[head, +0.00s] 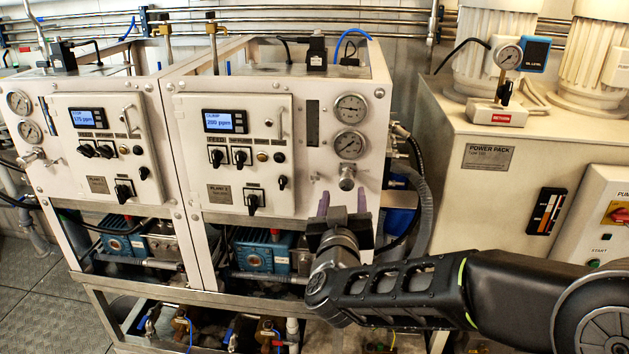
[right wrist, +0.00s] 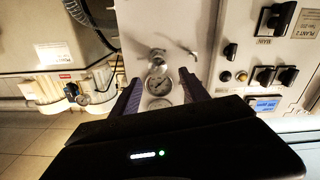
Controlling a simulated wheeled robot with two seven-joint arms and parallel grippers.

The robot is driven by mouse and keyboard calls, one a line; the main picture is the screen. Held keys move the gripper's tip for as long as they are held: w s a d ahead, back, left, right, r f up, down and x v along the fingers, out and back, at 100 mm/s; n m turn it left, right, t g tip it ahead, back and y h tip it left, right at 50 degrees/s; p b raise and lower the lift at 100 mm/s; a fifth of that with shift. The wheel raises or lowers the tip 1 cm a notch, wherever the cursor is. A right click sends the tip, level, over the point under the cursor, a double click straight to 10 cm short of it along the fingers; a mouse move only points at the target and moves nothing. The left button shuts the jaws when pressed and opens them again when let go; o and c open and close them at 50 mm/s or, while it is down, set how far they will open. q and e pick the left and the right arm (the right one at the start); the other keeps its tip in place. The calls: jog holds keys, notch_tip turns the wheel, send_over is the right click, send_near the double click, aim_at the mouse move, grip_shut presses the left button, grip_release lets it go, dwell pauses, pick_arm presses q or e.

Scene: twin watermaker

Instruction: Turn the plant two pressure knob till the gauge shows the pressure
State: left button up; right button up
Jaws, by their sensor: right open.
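The plant two panel (head: 190,150) is the right-hand white cabinet. Its silver pressure knob (head: 346,178) sits at the lower right, below two round gauges, an upper one (head: 351,108) and a lower one (head: 350,144). The needle readings are too small to tell. My right gripper (head: 342,203) is open, just below and in front of the knob, fingers pointing at the panel. In the right wrist view, which is upside down, the knob (right wrist: 157,60) and a gauge (right wrist: 160,85) show between the spread fingers (right wrist: 160,100); nothing is held. My left gripper is not in view.
The plant one cabinet (head: 105,130) stands at the left. A beige power pack (head: 500,190) stands at the right, with dark hoses (head: 418,190) between it and plant two. A rail (head: 200,282) and blue pumps (head: 265,250) lie below the panels.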

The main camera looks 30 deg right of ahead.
aim_at(346, 184)
jog(key=shift+w+d+f, duration=0.1)
jog(key=shift+w+d, duration=0.2)
jog(key=shift+d, duration=0.1)
jog(key=p+x, duration=0.2)
jog(key=x, duration=0.5)
jog(key=shift+w+d+f, duration=0.1)
jog(key=shift+w+d, duration=0.05)
jog(key=shift+d, duration=0.05)
jog(key=shift+c, duration=0.5)
grip_shut()
